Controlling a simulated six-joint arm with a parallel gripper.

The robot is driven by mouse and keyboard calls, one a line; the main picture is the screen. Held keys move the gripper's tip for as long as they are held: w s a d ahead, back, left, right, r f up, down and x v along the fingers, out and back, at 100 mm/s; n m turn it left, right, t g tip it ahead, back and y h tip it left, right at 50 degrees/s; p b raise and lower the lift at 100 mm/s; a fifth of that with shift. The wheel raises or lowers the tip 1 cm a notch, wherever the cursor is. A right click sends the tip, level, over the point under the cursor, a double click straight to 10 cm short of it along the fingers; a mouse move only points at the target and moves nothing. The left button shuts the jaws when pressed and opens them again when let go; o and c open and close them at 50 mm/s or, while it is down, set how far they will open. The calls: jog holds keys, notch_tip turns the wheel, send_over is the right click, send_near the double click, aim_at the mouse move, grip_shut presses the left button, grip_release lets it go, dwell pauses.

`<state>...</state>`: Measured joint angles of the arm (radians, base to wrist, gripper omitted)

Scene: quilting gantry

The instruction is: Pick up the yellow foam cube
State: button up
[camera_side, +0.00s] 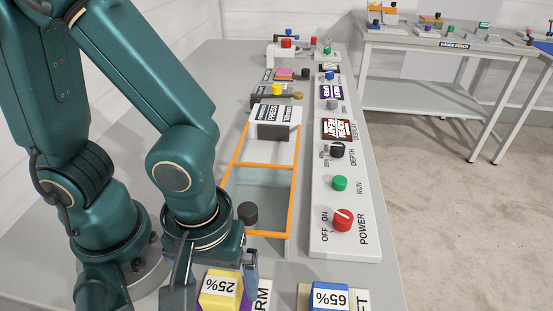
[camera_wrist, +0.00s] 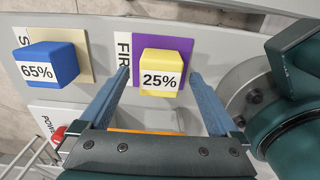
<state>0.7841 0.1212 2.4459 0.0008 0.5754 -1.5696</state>
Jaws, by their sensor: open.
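The yellow foam cube (camera_wrist: 165,66) has a "25%" label and sits on a purple square beside a "FIRM" label. In the side view the cube (camera_side: 220,288) is at the bottom, partly hidden by my gripper. My gripper (camera_wrist: 160,82) is open, with one blue finger on each side of the cube in the wrist view. I cannot tell whether the fingers are level with the cube, and no contact shows.
A blue "65%" cube (camera_wrist: 48,64) sits on a tan square to the left in the wrist view. A white control panel (camera_side: 315,240) with knobs and an orange-framed press (camera_side: 238,165) stand behind. A second bench (camera_side: 440,45) is at the back right.

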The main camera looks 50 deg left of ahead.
jog(key=shift+f, duration=0.65)
jog(key=c, duration=1.4)
jog(key=shift+r, duration=0.15)
